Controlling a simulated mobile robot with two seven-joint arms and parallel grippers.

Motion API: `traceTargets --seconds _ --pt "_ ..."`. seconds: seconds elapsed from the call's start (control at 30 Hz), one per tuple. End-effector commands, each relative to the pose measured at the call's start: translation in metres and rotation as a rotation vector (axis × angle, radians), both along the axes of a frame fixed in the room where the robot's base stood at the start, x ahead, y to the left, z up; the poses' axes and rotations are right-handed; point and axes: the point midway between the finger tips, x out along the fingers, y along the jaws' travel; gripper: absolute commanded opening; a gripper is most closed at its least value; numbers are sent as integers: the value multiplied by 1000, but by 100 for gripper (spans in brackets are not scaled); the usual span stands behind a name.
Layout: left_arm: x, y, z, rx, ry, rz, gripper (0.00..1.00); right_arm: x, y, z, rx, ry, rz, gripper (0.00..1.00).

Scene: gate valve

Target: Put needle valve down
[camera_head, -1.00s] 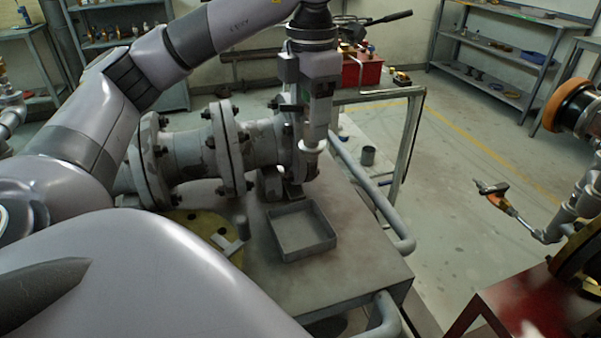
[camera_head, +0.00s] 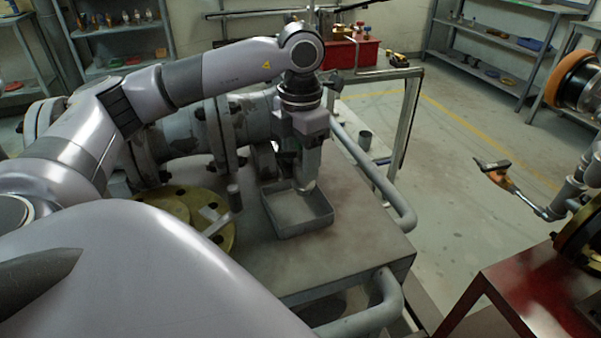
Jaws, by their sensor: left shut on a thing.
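The rest of the valve is hidden by the gripper. The pale end is low, at the tray's opening near its back wall; I cannot tell whether it touches the tray. My right gripper is not in view.
A large grey flanged pipe (camera_head: 178,145) stands behind and left of the tray. A yellow flange disc (camera_head: 185,203) lies left of it. The workbench (camera_head: 350,245) is clear right and front of the tray, with a grey rail (camera_head: 375,175) along its edge.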

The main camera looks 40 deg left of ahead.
Motion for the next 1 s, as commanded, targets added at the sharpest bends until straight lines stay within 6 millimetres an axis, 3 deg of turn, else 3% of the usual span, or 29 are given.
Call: traceTargets --seconds 0.33,0.77,0.8,0.83,0.87,1.0 --pt "0 0 -41 -1 -1 0 10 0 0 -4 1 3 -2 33" --pt "0 0 -49 -1 -2 -1 10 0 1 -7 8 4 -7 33" --pt "0 0 -48 -1 0 -1 70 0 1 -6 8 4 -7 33" --pt "0 0 -48 -1 0 -1 80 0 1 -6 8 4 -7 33" --pt "0 0 -48 -1 0 -1 82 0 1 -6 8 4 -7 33" --pt "0 0 -48 -1 0 -1 82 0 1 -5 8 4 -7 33"
